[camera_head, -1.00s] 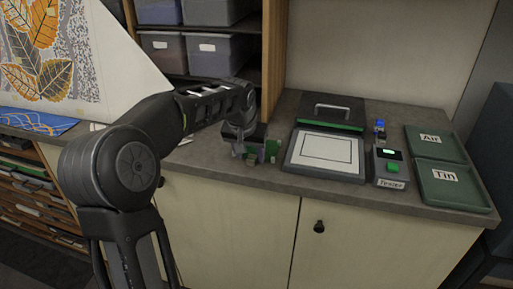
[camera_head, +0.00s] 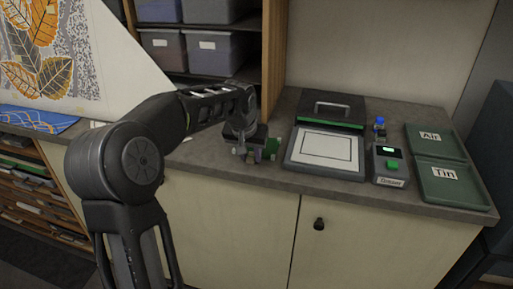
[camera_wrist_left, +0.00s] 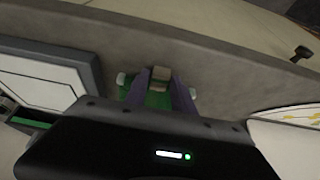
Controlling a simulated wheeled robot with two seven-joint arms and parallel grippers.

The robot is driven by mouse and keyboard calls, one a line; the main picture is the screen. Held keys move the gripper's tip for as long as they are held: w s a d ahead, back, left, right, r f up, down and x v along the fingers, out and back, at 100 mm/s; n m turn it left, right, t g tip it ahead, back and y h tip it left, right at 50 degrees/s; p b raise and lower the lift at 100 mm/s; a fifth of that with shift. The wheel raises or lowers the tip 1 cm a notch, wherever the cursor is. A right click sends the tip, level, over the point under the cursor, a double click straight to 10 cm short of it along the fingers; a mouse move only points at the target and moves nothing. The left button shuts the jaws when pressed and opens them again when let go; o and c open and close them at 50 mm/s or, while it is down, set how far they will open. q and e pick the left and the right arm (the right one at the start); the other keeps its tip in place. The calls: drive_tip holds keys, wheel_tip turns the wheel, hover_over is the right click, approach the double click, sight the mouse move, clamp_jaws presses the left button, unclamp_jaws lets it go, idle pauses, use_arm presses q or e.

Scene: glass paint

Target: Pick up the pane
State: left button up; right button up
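My left gripper (camera_head: 252,155) is low over the counter, at a small green holder (camera_head: 272,146) left of the framed light pad. In the left wrist view, the two purple-grey fingers (camera_wrist_left: 160,84) stand apart on either side of a small tan piece (camera_wrist_left: 160,74), with the green holder (camera_wrist_left: 158,99) beneath. The tan piece may be the pane or its edge; I cannot tell, nor whether the fingers touch it. The gripper hides much of the holder in the head view. My right gripper is not in view.
The light pad (camera_head: 289,160) has a black handled lid (camera_head: 345,103) behind it. To its right are a tester (camera_head: 388,180) with a green button and two green trays, Air (camera_head: 415,132) and Tin (camera_head: 428,190). The counter's front edge is close to the gripper.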

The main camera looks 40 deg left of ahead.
use_arm(q)
clamp_jaws()
drive_tip(key=shift+r, duration=0.15)
idle(0.4)
wheel_tip(320, 180, up, 10)
idle(0.3)
idle(0.5)
